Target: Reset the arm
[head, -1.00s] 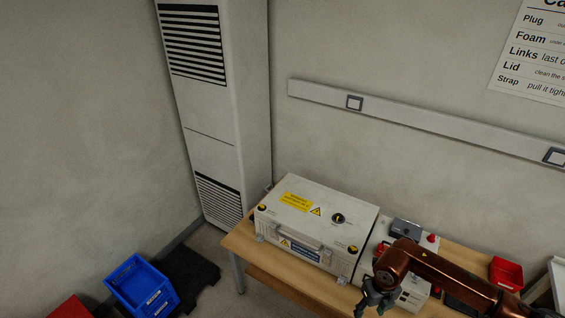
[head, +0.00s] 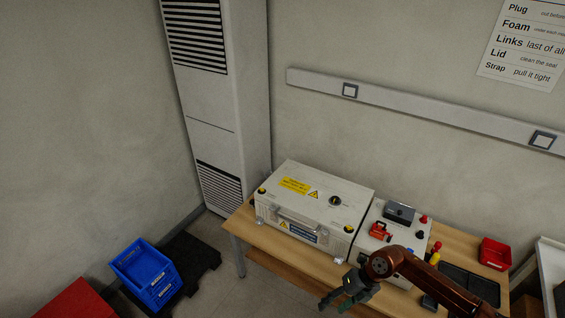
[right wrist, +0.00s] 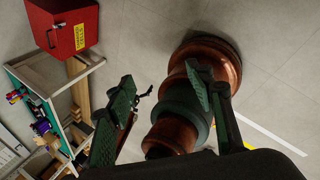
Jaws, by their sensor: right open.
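My right arm comes in from the lower right in the head view, copper-brown. Its gripper (head: 336,298) hangs in front of the table's front edge, below the white case, and looks empty. In the right wrist view the two green-padded fingers (right wrist: 160,98) stand wide apart with nothing between them that they touch. Behind them is a rounded copper and dark green part of my own body, over the grey floor. My left gripper is in neither view.
A white case (head: 310,210) with yellow labels sits closed on the wooden table (head: 460,240). Right of it are a grey-white panel box (head: 407,218), a red bin (head: 495,254) and a dark tray (head: 470,284). A blue bin (head: 146,272) is on the left. Floor before the table looks clear.

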